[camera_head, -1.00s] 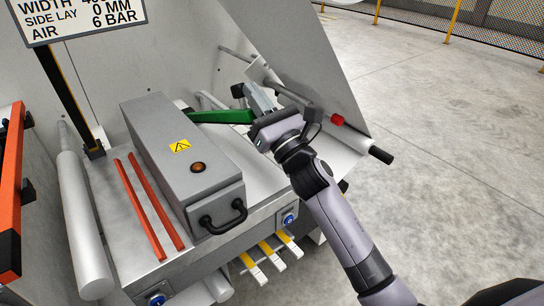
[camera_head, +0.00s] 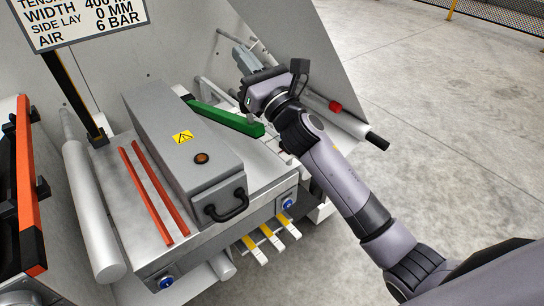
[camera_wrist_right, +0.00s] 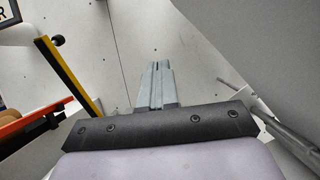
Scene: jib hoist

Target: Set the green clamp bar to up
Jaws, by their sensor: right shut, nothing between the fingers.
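The green clamp bar (camera_head: 225,117) lies beside the long grey box, slanting down to the right in the head view. Its right end is free, and its left end is close to the box. My right gripper (camera_head: 245,60) is shut and empty, above the bar in the picture and pointing away toward the grey back panel. No contact with the bar is visible. In the right wrist view the closed fingers (camera_wrist_right: 157,82) point at the bare panel, and the bar is not seen there. My left gripper is not in view.
The grey box (camera_head: 180,145) has a black handle (camera_head: 228,206) in front and two red rails (camera_head: 150,190) at its left. A grey roller with a red collar (camera_head: 335,106) is right of my wrist. A sign (camera_head: 85,20) stands upper left. Open floor is at right.

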